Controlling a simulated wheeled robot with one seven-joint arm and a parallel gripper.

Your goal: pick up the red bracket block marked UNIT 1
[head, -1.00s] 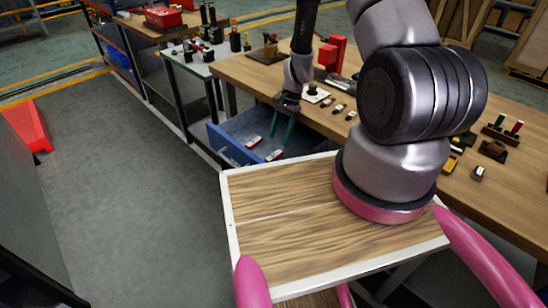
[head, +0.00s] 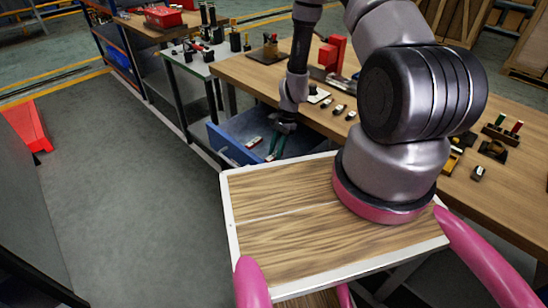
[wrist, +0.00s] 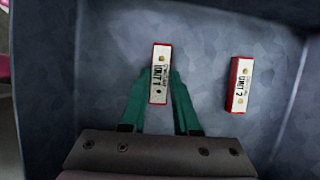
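Two red blocks with white label faces lie in the blue drawer. In the wrist view one block (wrist: 161,73) is at the centre; its label shows UNIT, but its number is hard to read. The other block (wrist: 239,85) lies apart to the right, with a label like UNIT 7 or UNIT 2. My gripper (wrist: 161,82) points down into the drawer, its green fingers apart on either side of the centre block. I cannot tell whether they touch it. In the head view my gripper (head: 273,155) is low in the drawer, and a block (head: 254,142) shows left of it.
The blue drawer (head: 226,146) is pulled out below the wooden workbench (head: 244,75), its walls close around my gripper. Small parts (head: 339,108) and a red device (head: 333,53) stand on the bench. Open grey floor (head: 130,190) is to the left.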

